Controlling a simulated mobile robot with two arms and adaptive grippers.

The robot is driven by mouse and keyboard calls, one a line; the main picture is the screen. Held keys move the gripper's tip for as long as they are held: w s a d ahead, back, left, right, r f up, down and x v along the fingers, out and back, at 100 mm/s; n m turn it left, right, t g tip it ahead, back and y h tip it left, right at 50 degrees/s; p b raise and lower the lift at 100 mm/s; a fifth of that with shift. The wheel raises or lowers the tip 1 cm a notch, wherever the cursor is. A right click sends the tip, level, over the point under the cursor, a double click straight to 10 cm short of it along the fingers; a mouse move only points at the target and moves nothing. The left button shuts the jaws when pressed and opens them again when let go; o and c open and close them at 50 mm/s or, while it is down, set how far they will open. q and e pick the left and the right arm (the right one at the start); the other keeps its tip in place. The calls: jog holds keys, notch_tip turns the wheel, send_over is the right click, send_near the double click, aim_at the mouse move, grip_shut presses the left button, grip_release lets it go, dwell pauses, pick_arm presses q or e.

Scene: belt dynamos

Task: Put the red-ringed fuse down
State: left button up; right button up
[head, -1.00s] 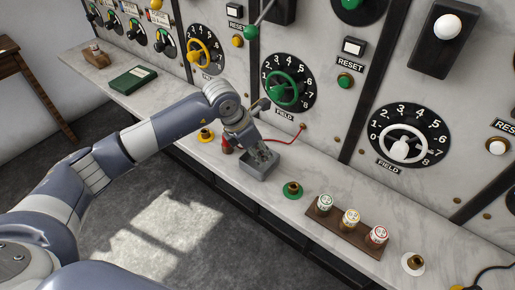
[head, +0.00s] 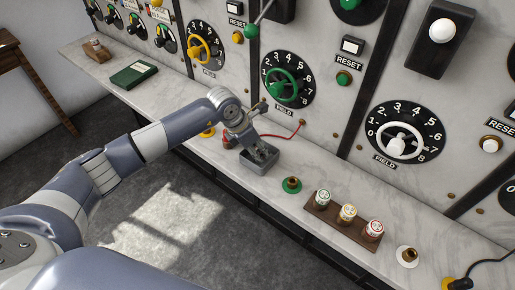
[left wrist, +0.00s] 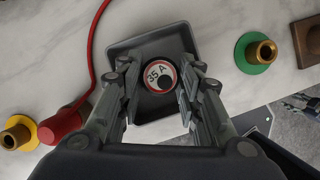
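A red-ringed fuse marked 35 A (left wrist: 160,75) stands in the small grey tray (left wrist: 182,38), its round face toward the left wrist camera. My left gripper (left wrist: 161,84) is over the tray, a finger on each side of the fuse. Narrow gaps seem to show between fingers and fuse, so it looks open. In the head view, my left gripper (head: 262,151) reaches into the tray (head: 262,168) and hides the fuse. Another red-ringed fuse (head: 373,230) stands in the wooden rack (head: 334,222).
A red plug (left wrist: 62,124) with a red lead lies left of the tray. Brass sockets stand on yellow (left wrist: 17,132) and green (left wrist: 256,52) bases beside it; a white-based socket (head: 407,256) is farther right. The panel with dials rises behind the marble ledge.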

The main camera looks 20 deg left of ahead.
dwell(0.3)
pick_arm(q)
jog(key=shift+r, duration=0.25)
jog(key=b+v, duration=0.3)
jog(key=v, duration=0.9)
jog(key=shift+b, duration=0.35)
jog(key=shift+d+f, duration=0.1)
